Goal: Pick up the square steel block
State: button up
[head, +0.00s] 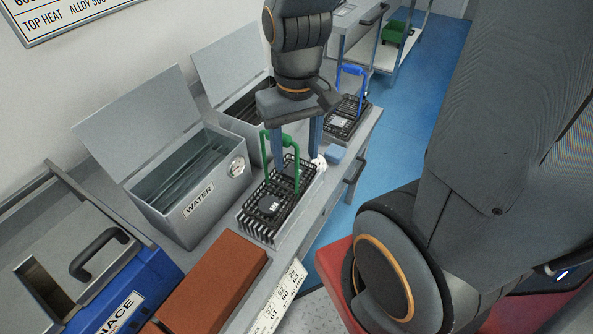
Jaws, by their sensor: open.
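A small dark block with a pale marking (269,205) sits in the black wire basket with the green handle (257,231); it may be the square steel block, but I cannot tell for sure. My gripper (309,150) points down over the back end of this basket, behind and to the right of the dark block. Its two fingers are apart and I see nothing held between them. The fingertips are partly hidden by the green handle and the basket's far end, so I cannot tell if they touch anything.
A water tank (198,208) with its lid up stands left of the basket, with another lidded tank behind. A brick-red block (213,287) and a blue furnace (121,290) are in front. A blue-handled basket (346,128) stands behind my gripper. Blue floor (401,117) is clear at right.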

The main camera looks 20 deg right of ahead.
aim_at(288, 173)
jog(key=k, duration=1)
jog(key=u, duration=1.4)
jog(key=i, duration=0.9)
jog(key=z, duration=1.75)
